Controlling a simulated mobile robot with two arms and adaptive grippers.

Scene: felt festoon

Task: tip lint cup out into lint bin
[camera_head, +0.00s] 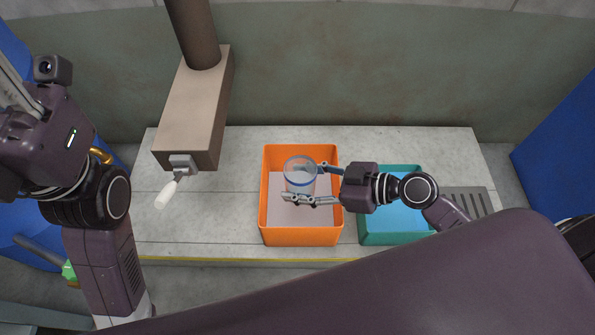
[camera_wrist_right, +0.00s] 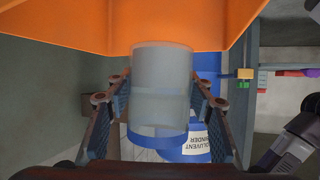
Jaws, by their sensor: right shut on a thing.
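A clear cup with a blue band (camera_head: 300,178) is held over the orange bin (camera_head: 300,237); it also shows in the right wrist view (camera_wrist_right: 160,95). My right gripper (camera_head: 312,184) is shut on the cup, with one finger on each side (camera_wrist_right: 163,120). The orange bin has a pale floor with nothing clearly seen on it. Its wall also shows in the right wrist view (camera_wrist_right: 200,22). My left gripper (camera_head: 15,95) is partly cut off at the left edge, and its fingertips are hidden.
A teal bin (camera_head: 395,238) stands right of the orange bin, partly under my right arm. A slotted grey plate (camera_head: 466,204) lies at the right. The worktop between box and bin is clear.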

